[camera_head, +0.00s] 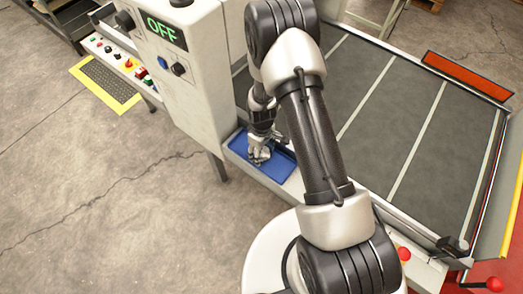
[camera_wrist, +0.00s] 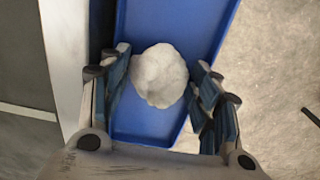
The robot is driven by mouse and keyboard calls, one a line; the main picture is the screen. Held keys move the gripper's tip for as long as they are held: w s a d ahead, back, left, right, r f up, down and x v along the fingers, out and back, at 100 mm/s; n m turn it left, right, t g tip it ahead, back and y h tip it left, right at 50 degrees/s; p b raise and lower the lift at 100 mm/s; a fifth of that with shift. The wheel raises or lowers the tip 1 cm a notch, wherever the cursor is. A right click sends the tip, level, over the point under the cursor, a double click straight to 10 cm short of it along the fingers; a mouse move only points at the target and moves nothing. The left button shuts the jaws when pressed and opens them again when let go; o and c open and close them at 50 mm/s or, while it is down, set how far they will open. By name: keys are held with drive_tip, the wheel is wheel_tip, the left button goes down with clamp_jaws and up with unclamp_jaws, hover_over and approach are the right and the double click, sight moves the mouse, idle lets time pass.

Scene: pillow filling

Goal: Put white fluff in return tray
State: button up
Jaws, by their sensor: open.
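A blue tray (camera_head: 278,165) sits on the machine's front ledge, below the control cabinet. It also fills the middle of the wrist view (camera_wrist: 180,25). A round lump of white fluff (camera_wrist: 160,76) shows in the wrist view over the tray's blue floor. I cannot tell if it rests fully on the floor. My gripper (camera_head: 259,158) is low over the tray in the head view. In the wrist view its fingers (camera_wrist: 160,90) are open on either side of the fluff, with gaps visible. The fluff is hard to make out in the head view.
The control cabinet (camera_head: 185,75) with an OFF display stands just left of the tray. A dark flat bed (camera_head: 385,110) with pale stripes lies to the right. A red bar (camera_head: 467,77) is at its far edge. Bare concrete floor (camera_head: 90,200) lies to the left.

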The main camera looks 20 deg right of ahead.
drive_tip(key=s+r+m+t+p, duration=0.1)
drive_tip(key=s+r+p, duration=0.1)
drive_tip(key=r, duration=1.5)
drive_tip(key=s+r+m+t+p, duration=0.1)
drive_tip(key=s+r+m+p, duration=0.1)
drive_tip(key=r, duration=1.5)
drive_tip(key=s+r+m+t, duration=0.2)
drive_tip(key=s+r+m, duration=0.2)
drive_tip(key=s+r, duration=0.9)
drive_tip(key=s, duration=0.4)
drive_tip(key=shift+s+t, duration=0.3)
drive_tip(key=shift+s, duration=0.05)
drive_tip(key=shift+d, duration=0.15)
